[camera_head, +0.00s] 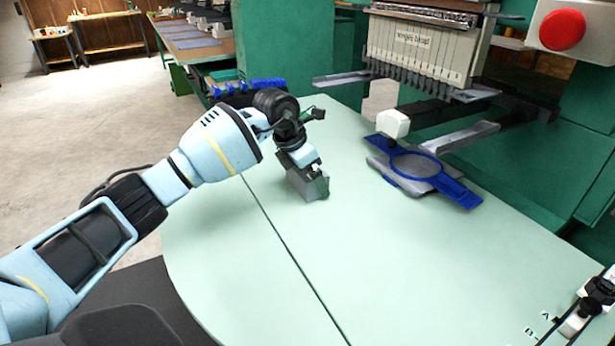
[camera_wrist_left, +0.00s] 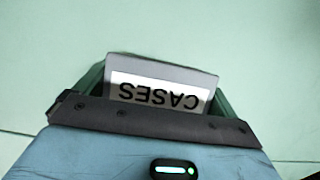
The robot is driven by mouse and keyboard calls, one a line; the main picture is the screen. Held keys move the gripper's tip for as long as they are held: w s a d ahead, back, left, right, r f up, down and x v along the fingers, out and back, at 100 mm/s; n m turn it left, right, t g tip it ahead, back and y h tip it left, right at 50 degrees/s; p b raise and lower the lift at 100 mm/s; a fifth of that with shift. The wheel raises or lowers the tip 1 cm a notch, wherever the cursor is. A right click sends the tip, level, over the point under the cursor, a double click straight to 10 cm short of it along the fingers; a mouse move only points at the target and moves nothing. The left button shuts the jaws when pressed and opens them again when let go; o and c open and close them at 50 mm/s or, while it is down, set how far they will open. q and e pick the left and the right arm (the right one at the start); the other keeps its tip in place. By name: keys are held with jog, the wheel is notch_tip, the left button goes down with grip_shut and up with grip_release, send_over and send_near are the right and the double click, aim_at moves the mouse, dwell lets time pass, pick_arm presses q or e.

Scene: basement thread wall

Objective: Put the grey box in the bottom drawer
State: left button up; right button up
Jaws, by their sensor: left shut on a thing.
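The grey box (camera_head: 301,187) is at the far left part of the pale green table top. It shows in the left wrist view (camera_wrist_left: 166,72) with a white label reading "CASES", upside down there. My left gripper (camera_head: 310,176) points down and is shut on the box, with a finger at each side; its jaws also show in the left wrist view (camera_wrist_left: 160,95). The box is at or just above the table; I cannot tell if it touches. No drawer can be made out.
The table top (camera_head: 400,265) is clear in the middle and front. A blue embroidery hoop (camera_head: 416,166) lies on a grey plate at the back right, under the embroidery machine (camera_head: 425,45). A red button (camera_head: 562,29) is at the upper right. Bare floor (camera_head: 85,120) is at left.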

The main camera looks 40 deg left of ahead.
pick_arm(q)
jog(key=shift+r, duration=0.15)
jog(key=shift+r, duration=0.6)
notch_tip(320, 180, up, 2)
jog(key=shift+r+p, duration=0.15)
jog(key=shift+p, duration=0.3)
jog(key=s+a, duration=0.3)
jog(key=s, duration=0.1)
jog(key=s+a, duration=0.3)
jog(key=s, duration=0.1)
jog(key=s+a+r, duration=0.1)
jog(key=s+a, duration=0.2)
jog(key=s, duration=0.1)
jog(key=shift+s+a+r, duration=0.1)
jog(key=shift+s+a, duration=0.25)
jog(key=shift+a, duration=0.05)
jog(key=shift+s, duration=0.1)
